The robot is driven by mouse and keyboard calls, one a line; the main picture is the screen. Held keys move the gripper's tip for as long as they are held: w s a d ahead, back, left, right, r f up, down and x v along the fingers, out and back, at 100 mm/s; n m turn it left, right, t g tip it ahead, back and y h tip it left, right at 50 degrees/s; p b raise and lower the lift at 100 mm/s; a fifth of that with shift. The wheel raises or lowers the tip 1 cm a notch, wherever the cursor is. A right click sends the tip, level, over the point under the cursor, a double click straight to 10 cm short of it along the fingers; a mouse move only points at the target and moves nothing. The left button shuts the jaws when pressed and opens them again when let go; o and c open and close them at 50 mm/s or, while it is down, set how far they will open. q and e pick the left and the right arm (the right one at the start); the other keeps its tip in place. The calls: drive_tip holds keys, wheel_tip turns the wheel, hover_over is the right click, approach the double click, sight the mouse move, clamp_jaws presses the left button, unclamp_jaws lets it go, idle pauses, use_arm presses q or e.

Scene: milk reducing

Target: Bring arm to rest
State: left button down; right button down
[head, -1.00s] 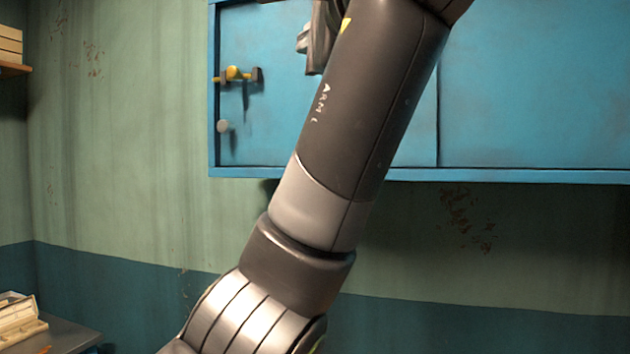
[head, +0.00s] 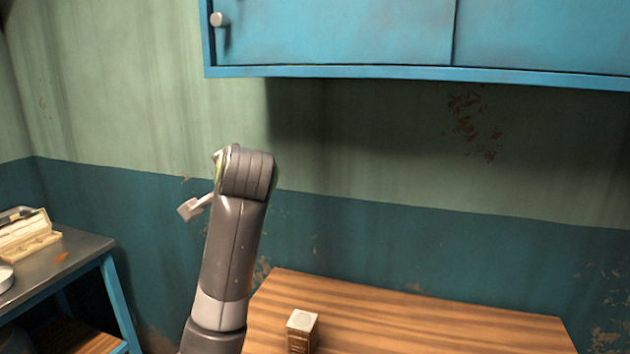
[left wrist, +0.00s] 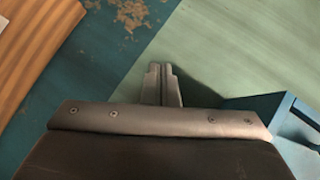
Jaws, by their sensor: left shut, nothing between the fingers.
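My left arm rises from the bottom of the head view in front of the wall, bent at its top joint. My left gripper (left wrist: 163,84) shows in the left wrist view with its two grey fingers together and nothing between them. The fingers stand out against the green and teal wall (left wrist: 190,52). In the head view most of this gripper is hidden behind the arm; only a small grey part sticks out left of the joint. My right gripper is in neither view.
A blue wall cabinet (head: 330,35) hangs above. A wooden table (head: 430,325) stands below it, with a small box (head: 301,333) on it beside my arm. A metal side table (head: 75,262) at the left holds a light-coloured case (head: 28,240). Most of the visible wooden tabletop is clear.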

use_arm(q)
drive_tip(key=s+a+f+n+g, duration=0.15)
drive_tip(key=s+a+f, duration=0.3)
drive_tip(key=f, duration=0.65)
drive_tip(key=s+a+f+n+g+h, duration=0.1)
drive_tip(key=s+a+f+n, duration=0.3)
drive_tip(key=f, duration=0.7)
drive_tip(key=s+a+f+g, duration=0.25)
drive_tip(key=s+f, duration=0.35)
drive_tip(key=f, duration=0.5)
drive_tip(key=s+a+f+n+g, duration=0.15)
drive_tip(key=s+f, duration=0.25)
drive_tip(key=s, duration=0.6)
drive_tip(key=s+a+f+n+g+h, duration=0.15)
drive_tip(key=s+f, duration=0.25)
drive_tip(key=s, duration=0.6)
drive_tip(key=s+a+f+n+g, duration=0.15)
drive_tip(key=s+f, duration=0.25)
drive_tip(key=s, duration=0.6)
wheel_tip(320, 180, down, 24)
drive_tip(key=a, duration=0.2)
drive_tip(key=s+d+f+g, duration=0.1)
drive_tip(key=s+f, duration=1.4)
drive_tip(key=f, duration=0.1)
drive_tip(key=shift+d+f+n+g+h, duration=0.25)
drive_tip(key=shift+n+g+h, duration=0.05)
drive_tip(key=shift+g+h, duration=0.05)
